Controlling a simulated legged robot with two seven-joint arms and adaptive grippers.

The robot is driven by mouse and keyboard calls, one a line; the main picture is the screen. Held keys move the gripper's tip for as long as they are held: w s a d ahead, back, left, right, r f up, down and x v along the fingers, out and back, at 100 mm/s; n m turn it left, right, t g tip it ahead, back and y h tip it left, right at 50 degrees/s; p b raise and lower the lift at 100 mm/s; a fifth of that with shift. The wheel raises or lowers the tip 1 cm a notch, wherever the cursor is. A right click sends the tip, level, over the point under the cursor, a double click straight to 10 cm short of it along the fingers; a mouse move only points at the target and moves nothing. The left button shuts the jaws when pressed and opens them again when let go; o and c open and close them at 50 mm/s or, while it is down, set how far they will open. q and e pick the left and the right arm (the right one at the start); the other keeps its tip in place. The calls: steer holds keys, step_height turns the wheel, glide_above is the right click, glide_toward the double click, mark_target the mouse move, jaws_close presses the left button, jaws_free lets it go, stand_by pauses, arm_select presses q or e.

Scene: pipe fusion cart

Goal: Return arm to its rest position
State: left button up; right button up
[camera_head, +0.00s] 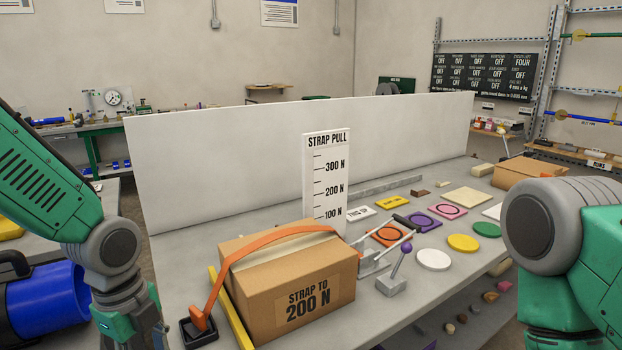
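My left arm (45,185) enters at the left edge and bends at a grey joint, running down out of the bottom of the picture. My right arm (585,240) shows at the right edge, with a grey round joint and green links. The fingers of both grippers are out of view. A cardboard box (240,300) labelled "STRAP TO 200 N" stands on the grey bench, with an orange strap (255,245) over its top. The strap's near end goes down to a black base (198,331) left of the box. A "STRAP PULL" scale board (327,180) stands upright behind the box.
A metal lever device (383,262) and a purple-knobbed block (392,284) sit right of the box. Several coloured discs and plates, such as a yellow disc (463,243), lie farther right. A white panel (240,160) closes the bench's back. A blue cylinder (45,300) is beside my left arm.

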arm_select(q)
steer(key=s+a+f+n+b, duration=0.1)
steer(key=s+a+f+n, duration=0.1)
steer(key=s+f+n, duration=0.9)
steer(key=s+a+f+n+b, duration=0.2)
steer(key=s+f+n, duration=0.8)
steer(key=f, duration=0.6)
steer(key=shift+s+n+t+y+b, duration=0.3)
steer(key=shift+s+n+t, duration=0.1)
steer(key=shift+s, duration=0.15)
arm_select(e)
steer(key=f, duration=0.1)
steer(key=a+f, duration=0.1)
steer(key=f, duration=0.1)
steer(key=shift+f, duration=0.2)
arm_select(q)
steer(key=shift+w+d, duration=0.15)
steer(key=shift+d, duration=0.15)
arm_select(e)
steer(key=shift+d+f, duration=0.1)
steer(key=shift+d, duration=0.25)
